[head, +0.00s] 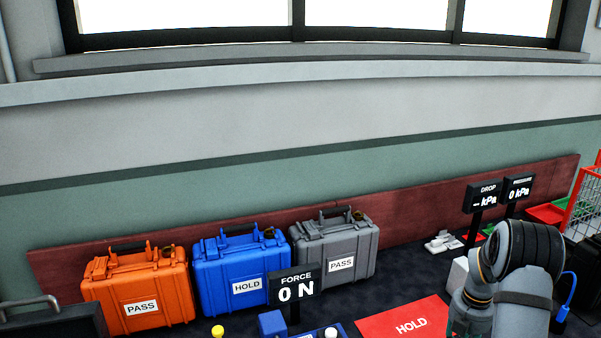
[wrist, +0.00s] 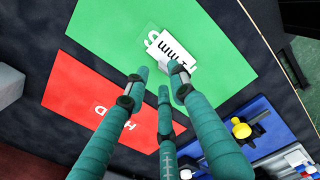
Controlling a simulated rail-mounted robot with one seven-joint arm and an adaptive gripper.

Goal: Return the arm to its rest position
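My gripper (wrist: 160,80) shows in the wrist view as three teal fingers with dark bands near the tips. The fingertips are apart, with nothing seen held between them. They hang over the green mat (wrist: 225,60) and the red HOLD mat (wrist: 75,85). A white piece with "mm" lettering (wrist: 178,50) appears just beyond the fingertips, over the green mat; whether a finger touches it I cannot tell. In the head view my arm is bent at the lower right, and my gripper is out of sight.
Orange (head: 140,290), blue (head: 240,275) and grey (head: 335,250) cases line the back, with a FORCE display (head: 295,285) in front. DROP (head: 484,196) and PRESSURE (head: 518,188) displays stand near my arm. A blue tray with a yellow-topped part (wrist: 240,128) lies right of the fingers.

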